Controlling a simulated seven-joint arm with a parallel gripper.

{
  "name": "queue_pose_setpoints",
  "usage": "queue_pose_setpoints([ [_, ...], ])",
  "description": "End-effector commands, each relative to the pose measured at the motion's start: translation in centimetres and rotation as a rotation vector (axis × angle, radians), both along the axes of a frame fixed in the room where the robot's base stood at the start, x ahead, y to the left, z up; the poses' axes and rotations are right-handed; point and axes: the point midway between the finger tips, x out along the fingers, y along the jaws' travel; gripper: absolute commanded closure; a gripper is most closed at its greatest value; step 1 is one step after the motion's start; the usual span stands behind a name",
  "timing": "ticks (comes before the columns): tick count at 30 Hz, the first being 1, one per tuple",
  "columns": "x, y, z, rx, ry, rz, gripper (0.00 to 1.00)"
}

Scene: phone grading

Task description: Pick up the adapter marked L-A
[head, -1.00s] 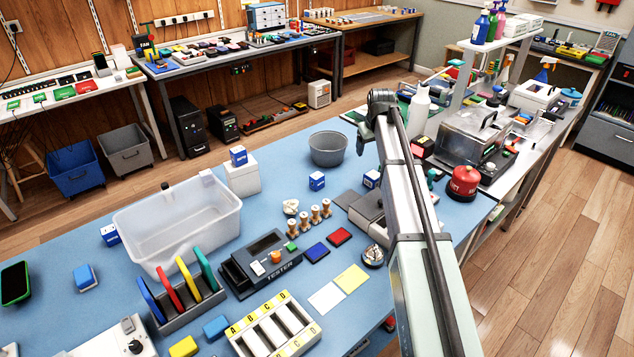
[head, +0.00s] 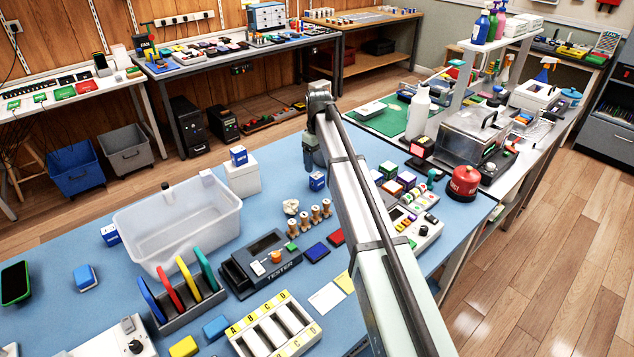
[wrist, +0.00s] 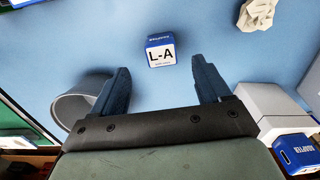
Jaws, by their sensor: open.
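The adapter marked L-A (wrist: 160,52) is a small blue-and-white cube standing on the blue mat, its label facing up in the wrist view. It also shows in the head view (head: 317,181), just below my gripper (head: 311,155). In the wrist view my gripper (wrist: 163,75) is open, with its two dark fingers apart. The adapter lies just beyond the fingertips, roughly centred between them, and is not held. In the head view the fingertips are too small to make out clearly.
A white box (head: 243,178) with another adapter (head: 238,155) on top stands left of my gripper. A grey bowl (wrist: 80,104) is near the left finger in the wrist view. A crumpled white object (head: 290,207) and wooden spools (head: 316,213) lie in front.

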Motion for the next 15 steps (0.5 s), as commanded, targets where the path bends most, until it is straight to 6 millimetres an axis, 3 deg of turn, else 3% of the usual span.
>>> queue_pose_setpoints([
  [4,0.0,0.0,-2.4,0.0,0.001,-0.001,0.23],
  [15,0.0,0.2,-4.9,0.0,0.0,-0.001,0.23],
])
